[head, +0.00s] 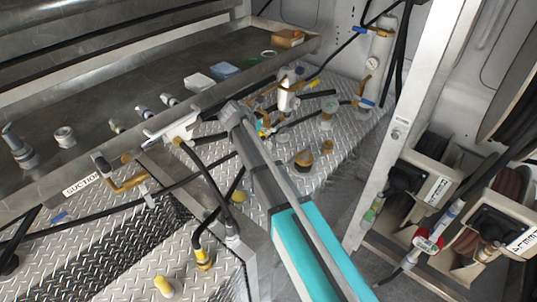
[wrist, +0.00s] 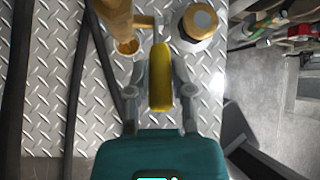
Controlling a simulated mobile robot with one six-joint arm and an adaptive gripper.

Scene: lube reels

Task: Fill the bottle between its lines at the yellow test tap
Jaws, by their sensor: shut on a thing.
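In the wrist view my gripper (wrist: 160,78) is shut on a yellow lever-like piece (wrist: 160,72), with one grey finger on each side of it. A thin bar at its far end runs toward a brass-coloured fitting (wrist: 112,14). Beside the bar is a small round amber opening (wrist: 128,46); I cannot tell whether it is a spout or a bottle. In the head view my arm hides most of the gripper and the yellow piece. I cannot make out the bottle or its lines for sure in either view.
A gold-topped round fitting (wrist: 200,20) stands close to the right of the yellow piece. Black hoses (wrist: 65,75) run along the tread plate at left. In the head view a steel shelf (head: 120,95) lies left and hose reels (head: 425,175) stand right.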

